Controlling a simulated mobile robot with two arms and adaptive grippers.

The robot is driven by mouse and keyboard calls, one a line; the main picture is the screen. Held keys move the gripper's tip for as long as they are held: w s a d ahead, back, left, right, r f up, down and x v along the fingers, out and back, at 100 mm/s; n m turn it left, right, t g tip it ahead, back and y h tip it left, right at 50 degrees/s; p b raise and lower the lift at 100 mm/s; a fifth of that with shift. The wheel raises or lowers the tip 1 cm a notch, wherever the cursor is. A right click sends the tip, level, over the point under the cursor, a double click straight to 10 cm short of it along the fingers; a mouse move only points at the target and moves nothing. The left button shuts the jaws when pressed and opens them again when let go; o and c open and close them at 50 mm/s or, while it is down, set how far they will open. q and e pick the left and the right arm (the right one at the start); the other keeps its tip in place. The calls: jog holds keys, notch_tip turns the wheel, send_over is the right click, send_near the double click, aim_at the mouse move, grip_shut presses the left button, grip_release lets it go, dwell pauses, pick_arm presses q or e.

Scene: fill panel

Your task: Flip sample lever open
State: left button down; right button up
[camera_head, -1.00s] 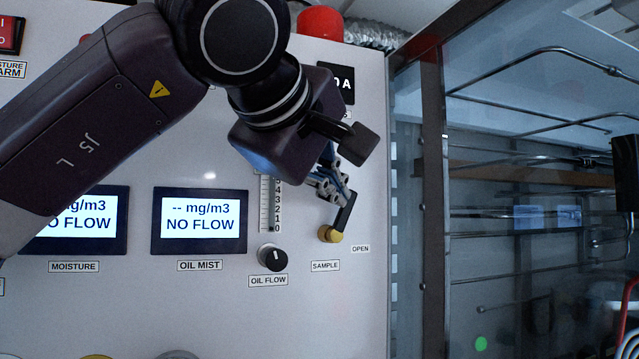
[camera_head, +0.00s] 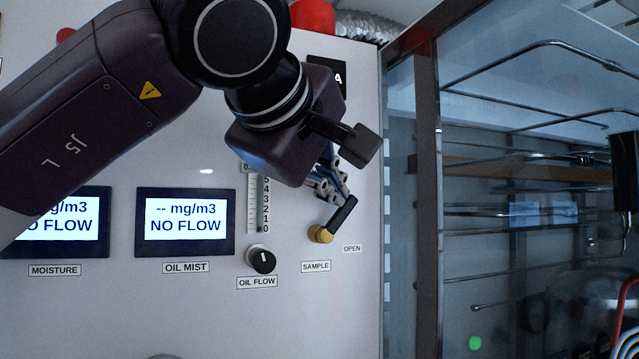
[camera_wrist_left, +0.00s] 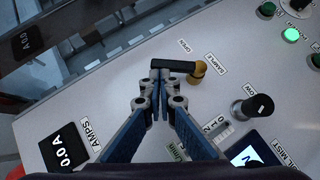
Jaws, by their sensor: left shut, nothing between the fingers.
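The sample lever has a black handle (camera_head: 342,215) on a yellow hub (camera_head: 320,234), above the SAMPLE label (camera_head: 316,266). The handle slants up and to the right from the hub. The OPEN label (camera_head: 352,248) is right of the hub and a little lower. My left gripper (camera_head: 340,195) is shut and empty, its fingertips at the handle's upper part. In the left wrist view the closed fingertips (camera_wrist_left: 160,76) are against or very close to the side of the black handle (camera_wrist_left: 172,65), near its free end; contact cannot be told for sure. My right gripper is not in view.
The oil flow knob (camera_head: 261,260) and a scale (camera_head: 258,205) are left of the lever. The oil mist display (camera_head: 185,221) reads NO FLOW. The panel's right edge is close to the lever, with a glass-like partition (camera_head: 520,270) beyond.

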aim_at(357, 204)
pick_arm(q)
jog(key=shift+w+d+f, duration=0.25)
jog(key=shift+d+f, duration=0.05)
jog(key=shift+d, duration=0.15)
jog(key=shift+w+d+f, duration=0.2)
jog(key=shift+d+f, duration=0.05)
jog(key=shift+d, duration=0.15)
jog(key=shift+d+f, duration=0.3)
jog(key=shift+d, duration=0.25)
jog(key=shift+d+f, duration=0.1)
jog(key=shift+d, duration=0.1)
jog(key=shift+w+d+f, duration=0.15)
jog(key=shift+f, duration=0.05)
dwell(1.0)
